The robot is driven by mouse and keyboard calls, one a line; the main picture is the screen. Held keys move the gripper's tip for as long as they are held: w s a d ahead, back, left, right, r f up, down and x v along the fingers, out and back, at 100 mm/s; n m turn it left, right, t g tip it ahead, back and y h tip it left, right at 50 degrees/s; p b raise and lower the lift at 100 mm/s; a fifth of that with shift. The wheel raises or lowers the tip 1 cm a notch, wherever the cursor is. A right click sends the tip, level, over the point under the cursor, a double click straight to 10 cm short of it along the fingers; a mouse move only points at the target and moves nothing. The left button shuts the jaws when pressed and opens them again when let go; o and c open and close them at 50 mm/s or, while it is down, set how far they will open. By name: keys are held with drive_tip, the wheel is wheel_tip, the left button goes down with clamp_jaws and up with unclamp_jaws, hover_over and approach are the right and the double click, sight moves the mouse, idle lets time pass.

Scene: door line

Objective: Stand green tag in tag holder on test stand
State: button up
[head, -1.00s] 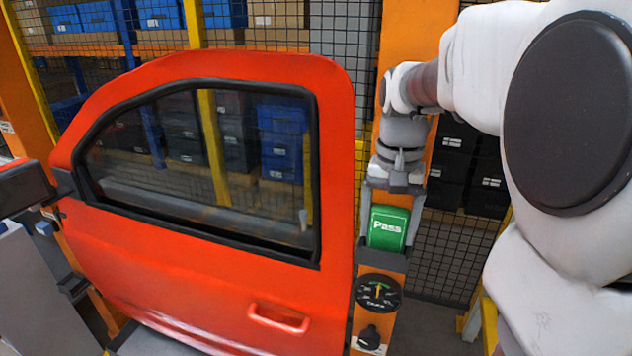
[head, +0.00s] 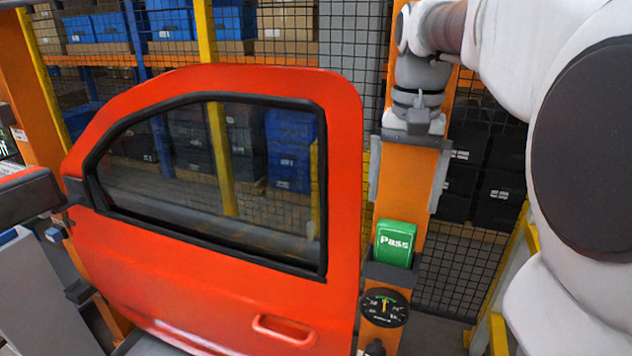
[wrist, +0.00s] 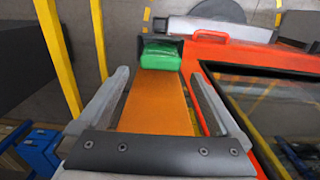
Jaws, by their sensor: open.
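The green tag (head: 395,243), marked "Pass", stands upright in the dark tag holder (head: 388,274) on the orange test stand (head: 405,180). Its lower edge is hidden inside the holder. My gripper (head: 404,203) is open and empty above the tag, with its two fingers spread on either side of the orange post. The fingers are clear of the tag. In the wrist view the green tag (wrist: 161,57) shows beyond the open fingertips of my gripper (wrist: 160,76), apart from them.
A round gauge (head: 384,307) sits on the stand below the holder. A red car door (head: 200,270) with a dark window stands close at the left of the stand. Behind are a mesh fence (head: 480,260) and shelves with blue bins (head: 290,150). A yellow rail (head: 500,330) is at the right.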

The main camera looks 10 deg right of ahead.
drive_tip(key=shift+r, duration=0.9)
drive_tip(key=shift+s+a+r, duration=0.1)
drive_tip(key=shift+a, duration=0.05)
drive_tip(key=s+a+f+n+t, duration=0.5)
drive_tip(key=s+a+f, duration=0.5)
drive_tip(key=s, duration=0.2)
drive_tip(key=shift+a+f+n+t, duration=0.15)
drive_tip(key=shift+f+n+t, duration=0.15)
drive_tip(key=shift+n, duration=0.6)
drive_tip(key=shift+s, duration=0.1)
